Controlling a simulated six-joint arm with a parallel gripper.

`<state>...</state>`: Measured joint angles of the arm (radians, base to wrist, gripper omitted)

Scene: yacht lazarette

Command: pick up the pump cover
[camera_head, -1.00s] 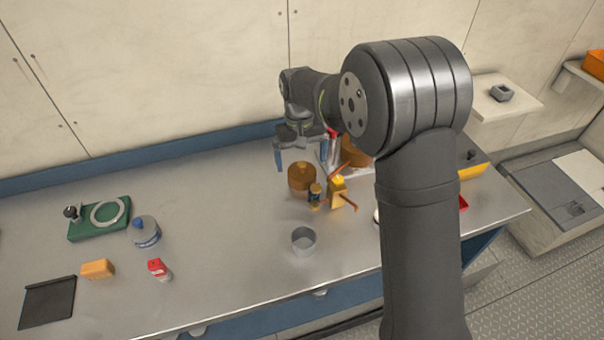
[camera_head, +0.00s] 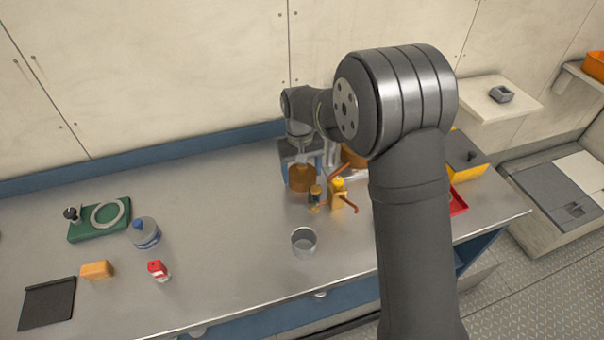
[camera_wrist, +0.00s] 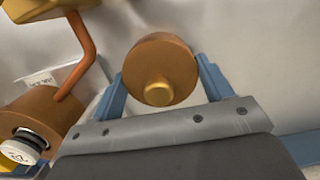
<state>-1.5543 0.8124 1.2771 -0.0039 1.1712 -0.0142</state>
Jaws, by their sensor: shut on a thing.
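The pump cover, which I take to be the round brown disc-like piece (camera_head: 302,182) with a brass knob, is on the metal bench near the back wall. In the wrist view the pump cover (camera_wrist: 150,60) sits between two blue fingers, its knob facing the camera. My gripper (camera_head: 302,172) is above it with the fingers down at its sides. My gripper (camera_wrist: 160,80) is shut on the pump cover, a finger against each side. Whether the cover touches the bench or is lifted cannot be told.
A yellow fitting with orange handles (camera_head: 339,195) and a small dark-and-amber piece (camera_head: 315,196) stand close in front and right. A brown cylinder (camera_wrist: 40,115) is beside my gripper. A grey cup (camera_head: 303,242) stands nearer the front edge.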

